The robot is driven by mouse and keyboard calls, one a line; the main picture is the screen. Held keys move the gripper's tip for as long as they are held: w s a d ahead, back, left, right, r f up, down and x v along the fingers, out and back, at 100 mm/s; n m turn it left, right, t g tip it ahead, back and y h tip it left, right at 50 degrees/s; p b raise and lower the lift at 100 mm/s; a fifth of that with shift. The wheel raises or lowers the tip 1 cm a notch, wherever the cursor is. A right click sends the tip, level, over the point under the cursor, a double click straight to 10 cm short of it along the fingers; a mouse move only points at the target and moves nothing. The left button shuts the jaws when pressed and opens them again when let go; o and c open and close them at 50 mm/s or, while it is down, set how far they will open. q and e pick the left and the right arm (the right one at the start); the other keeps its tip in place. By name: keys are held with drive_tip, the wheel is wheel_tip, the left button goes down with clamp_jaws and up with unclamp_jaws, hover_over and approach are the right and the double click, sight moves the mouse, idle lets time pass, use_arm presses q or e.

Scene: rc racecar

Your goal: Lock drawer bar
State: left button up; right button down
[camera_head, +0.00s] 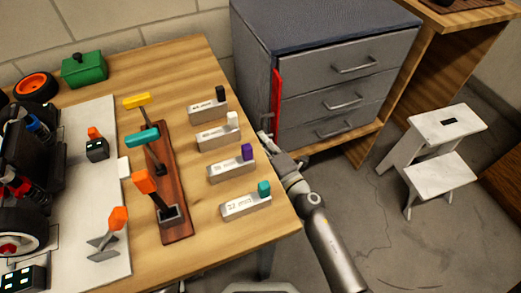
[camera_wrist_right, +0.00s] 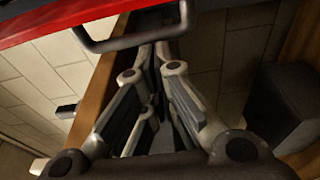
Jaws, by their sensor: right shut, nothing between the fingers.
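The red drawer bar (camera_head: 277,104) stands upright at the left front edge of the grey drawer cabinet (camera_head: 294,82). All three drawers look shut. In the right wrist view the red bar (camera_wrist_right: 62,20) crosses the top left, with a grey loop handle (camera_wrist_right: 103,46) below it. My right gripper (camera_head: 266,139) is near the bar's lower end, between the cabinet and the workbench. Its fingers (camera_wrist_right: 163,48) are shut and empty, close beside the loop handle; I cannot tell whether they touch it. My left gripper is out of view.
The wooden workbench (camera_head: 205,62) on the left holds a lever board (camera_head: 178,224), several labelled blocks and an RC car (camera_head: 18,170). A white step stool (camera_head: 436,150) stands on the floor at right. Open floor lies before the cabinet.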

drive_tip(key=d, duration=0.2)
drive_tip(key=shift+w+d, duration=0.35)
drive_tip(key=shift+d, duration=0.1)
